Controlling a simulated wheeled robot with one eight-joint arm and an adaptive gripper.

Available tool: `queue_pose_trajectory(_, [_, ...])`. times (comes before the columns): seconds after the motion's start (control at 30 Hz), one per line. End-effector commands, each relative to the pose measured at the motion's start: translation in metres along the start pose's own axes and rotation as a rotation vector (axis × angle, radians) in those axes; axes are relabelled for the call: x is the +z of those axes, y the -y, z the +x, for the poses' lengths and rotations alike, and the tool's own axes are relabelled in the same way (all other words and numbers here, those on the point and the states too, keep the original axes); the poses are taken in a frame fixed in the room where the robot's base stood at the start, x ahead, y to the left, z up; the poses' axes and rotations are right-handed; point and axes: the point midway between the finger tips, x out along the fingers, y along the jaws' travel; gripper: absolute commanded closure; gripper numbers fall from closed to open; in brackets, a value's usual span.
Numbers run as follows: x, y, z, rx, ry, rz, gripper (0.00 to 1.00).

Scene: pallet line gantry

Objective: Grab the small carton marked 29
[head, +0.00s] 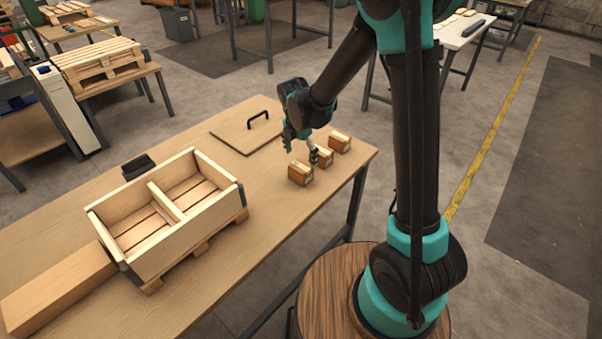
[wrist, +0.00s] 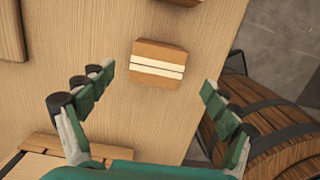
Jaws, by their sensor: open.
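Three small brown cartons stand in a row near the table's right end: the front one (head: 300,174), the middle one (head: 322,156) and the back one (head: 340,142). No number is readable on any of them, so I cannot tell which is 29. My gripper (head: 300,148) is over the row, fingers pointing down. In the wrist view my gripper (wrist: 157,82) is open and empty, fingers spread wide. A carton with a pale band (wrist: 158,64) lies ahead between the fingertips, apart from them. Part of another carton (wrist: 184,2) shows at the top edge.
A two-compartment wooden crate (head: 218,172) stands on a pallet left of the cartons. A flat board with a black handle (head: 232,136) lies behind. A long brown box (head: 55,290) and a small black object (head: 138,166) are also on the table. Bare tabletop lies around the cartons.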

Motion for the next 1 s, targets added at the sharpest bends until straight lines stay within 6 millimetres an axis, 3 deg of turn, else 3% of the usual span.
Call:
queue_pose_trajectory(0.33, [-0.001, -0.001, 0.025, 0.000, 0.000, 0.001, 0.11])
queue_pose_trajectory(0.63, [-0.004, -0.004, 0.062, 0.000, 0.000, 0.001, 0.11])
queue_pose_trajectory(0.97, [-0.005, -0.003, 0.068, 0.000, 0.000, 0.001, 0.11])
queue_pose_trajectory(1.0, [-0.005, -0.003, 0.068, 0.000, 0.000, 0.001, 0.15])
